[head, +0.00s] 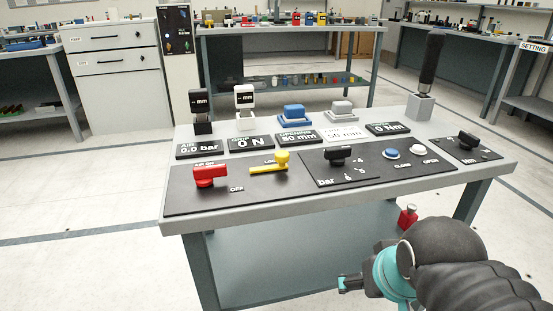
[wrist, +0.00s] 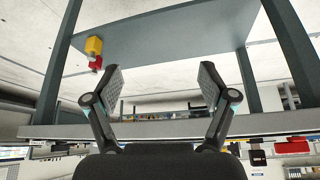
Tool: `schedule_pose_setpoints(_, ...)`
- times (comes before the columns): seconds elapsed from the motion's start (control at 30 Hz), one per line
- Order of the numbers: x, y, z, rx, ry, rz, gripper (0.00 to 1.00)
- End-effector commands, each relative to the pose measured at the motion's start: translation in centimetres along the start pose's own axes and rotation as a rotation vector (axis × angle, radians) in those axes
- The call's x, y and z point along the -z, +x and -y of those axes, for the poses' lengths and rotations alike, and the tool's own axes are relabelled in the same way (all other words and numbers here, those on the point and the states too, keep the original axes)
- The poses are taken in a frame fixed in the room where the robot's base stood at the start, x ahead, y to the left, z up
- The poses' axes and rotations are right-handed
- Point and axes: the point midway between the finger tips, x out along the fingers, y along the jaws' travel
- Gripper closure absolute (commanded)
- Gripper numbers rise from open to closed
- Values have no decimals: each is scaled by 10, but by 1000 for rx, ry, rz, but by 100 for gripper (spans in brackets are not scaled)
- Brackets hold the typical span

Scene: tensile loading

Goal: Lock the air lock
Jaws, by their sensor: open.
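A yellow lever with a round knob (head: 282,157) sits on the black panel of the grey table. My gripper (head: 350,283) is low in front of the table's right half, apart from the lever and below the tabletop. In the wrist view my gripper (wrist: 160,80) has its two fingers spread with nothing between them. The yellow lever cannot be made out clearly there.
The panel also carries a black dial (head: 338,154), a blue button (head: 391,153) and another black dial (head: 468,141). Display plates and blue and grey blocks stand behind. A black upright handle (head: 431,62) rises at the back right. The table's front edge (head: 340,198) lies between gripper and panel.

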Motion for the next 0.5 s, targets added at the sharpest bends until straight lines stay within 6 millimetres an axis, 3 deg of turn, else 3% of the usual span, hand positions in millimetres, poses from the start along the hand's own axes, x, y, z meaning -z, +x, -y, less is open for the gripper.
schedule_pose_setpoints(0.03, 3, -1, 0, 3, 18, 4, 40)
schedule_pose_setpoints(0.27, 38, -15, 6, 54, 301, 83, 97)
schedule_pose_setpoints(0.5, 100, -32, 16, 130, 753, 231, 100)
